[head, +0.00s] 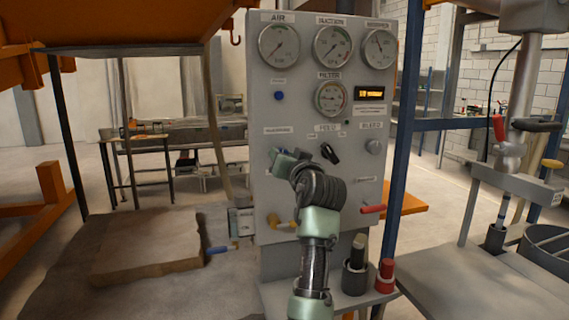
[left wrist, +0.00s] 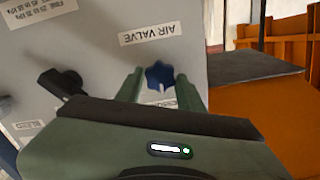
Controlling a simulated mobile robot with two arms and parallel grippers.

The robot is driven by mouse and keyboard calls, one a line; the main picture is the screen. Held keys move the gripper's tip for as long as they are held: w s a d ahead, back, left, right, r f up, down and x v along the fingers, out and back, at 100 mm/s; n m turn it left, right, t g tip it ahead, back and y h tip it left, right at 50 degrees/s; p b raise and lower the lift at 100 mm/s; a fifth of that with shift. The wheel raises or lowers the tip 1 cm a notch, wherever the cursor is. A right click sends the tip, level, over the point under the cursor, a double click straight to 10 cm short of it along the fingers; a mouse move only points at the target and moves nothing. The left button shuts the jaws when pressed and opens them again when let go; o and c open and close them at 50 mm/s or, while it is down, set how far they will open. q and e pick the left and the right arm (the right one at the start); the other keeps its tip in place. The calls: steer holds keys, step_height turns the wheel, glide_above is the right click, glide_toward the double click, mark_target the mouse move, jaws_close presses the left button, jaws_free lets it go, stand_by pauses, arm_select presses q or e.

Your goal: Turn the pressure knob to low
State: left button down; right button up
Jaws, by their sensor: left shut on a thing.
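A dark blue lobed knob (left wrist: 159,76) sits on the grey control panel (head: 262,195). In the left wrist view it lies between the two green fingers of my left gripper (left wrist: 160,90), which is shut on it. My right gripper is in neither view.
A black pointer knob (head: 329,153) is close to the right of my gripper. Round gauges (head: 279,46) and a lit display (head: 370,93) are above. A red lever (head: 373,209) and a yellow valve (head: 273,221) are lower. An "AIR VALVE" label (left wrist: 150,34) shows in the wrist view.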

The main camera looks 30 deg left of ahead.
arm_select(q)
steer(key=shift+f+n, duration=0.25)
steer(key=shift+n, duration=0.05)
stand_by(0.4)
steer(key=c, duration=0.9)
jaws_free()
steer(key=shift+r, duration=0.15)
steer(key=shift+s+d, duration=0.1)
steer(key=b+v, duration=0.2)
steer(key=v, duration=0.5)
steer(key=shift+s+d, duration=0.15)
steer(key=shift+d, duration=0.1)
